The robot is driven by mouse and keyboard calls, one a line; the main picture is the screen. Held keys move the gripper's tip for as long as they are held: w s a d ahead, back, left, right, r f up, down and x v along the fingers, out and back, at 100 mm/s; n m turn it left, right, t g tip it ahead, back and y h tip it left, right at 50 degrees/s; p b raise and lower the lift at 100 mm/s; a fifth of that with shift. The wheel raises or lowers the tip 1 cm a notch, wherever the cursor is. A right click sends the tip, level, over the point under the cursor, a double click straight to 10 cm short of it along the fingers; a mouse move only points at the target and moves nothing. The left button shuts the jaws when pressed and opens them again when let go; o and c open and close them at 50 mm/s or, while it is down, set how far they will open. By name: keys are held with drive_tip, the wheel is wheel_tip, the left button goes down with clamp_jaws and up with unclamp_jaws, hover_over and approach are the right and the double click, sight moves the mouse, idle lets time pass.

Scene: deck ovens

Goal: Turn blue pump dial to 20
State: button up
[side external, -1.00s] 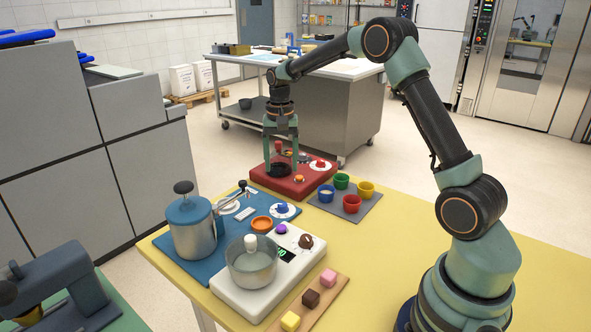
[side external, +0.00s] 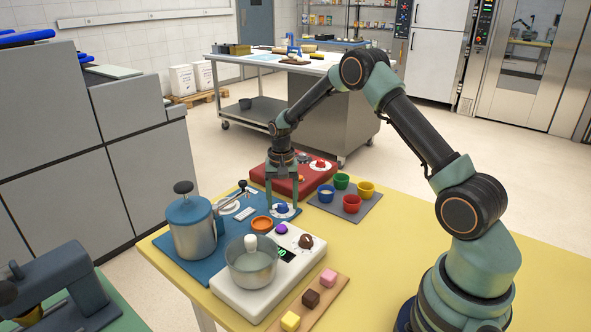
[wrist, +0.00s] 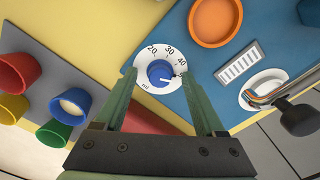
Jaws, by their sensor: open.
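The blue pump dial (side external: 283,208) is a blue knob on a white round scale, on the blue base plate (side external: 222,251). In the wrist view the dial (wrist: 160,73) shows 20, 30, 40 and "ml"; a small dark mark sits at the knob's right side, below the 40, but I cannot read the exact setting. My gripper (side external: 283,205) points down with its fingers open, one on each side of the dial. In the wrist view my gripper (wrist: 160,80) has the knob between its fingertips, with gaps showing on both sides. The blue-lidded pump pot (side external: 190,228) stands on the same plate.
The red box (side external: 297,178) with a red dial stands behind my gripper. Several coloured cups stand on a grey mat (side external: 349,207) to the right. An orange dish (side external: 262,224) and a white scale (side external: 248,296) with a metal pot are close in front.

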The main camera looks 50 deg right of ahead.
drive_tip(key=shift+f, duration=0.1)
clamp_jaws()
drive_tip(key=shift+n, duration=0.4)
drive_tip(key=n, duration=1.1)
drive_tip(key=shift+n, duration=0.4)
drive_tip(key=n, duration=1.1)
drive_tip(key=shift+n, duration=0.3)
